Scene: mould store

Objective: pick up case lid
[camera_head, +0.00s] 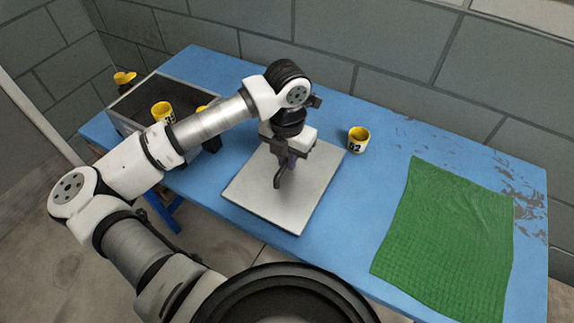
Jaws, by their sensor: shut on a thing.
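The case lid (262,197) is a flat, pale grey square panel on the blue table. It appears to lie flat, and I cannot tell whether it is raised at all. My gripper (284,175) points down over the middle of the lid, shut on it. The exact place of the grip is hidden by the fingers and too small to make out.
An open grey case (128,104) stands at the table's left end, partly behind my arm, with yellow items in it. A yellow numbered cup (358,140) stands right of the lid. A green cloth (446,240) covers the right. A block wall is behind.

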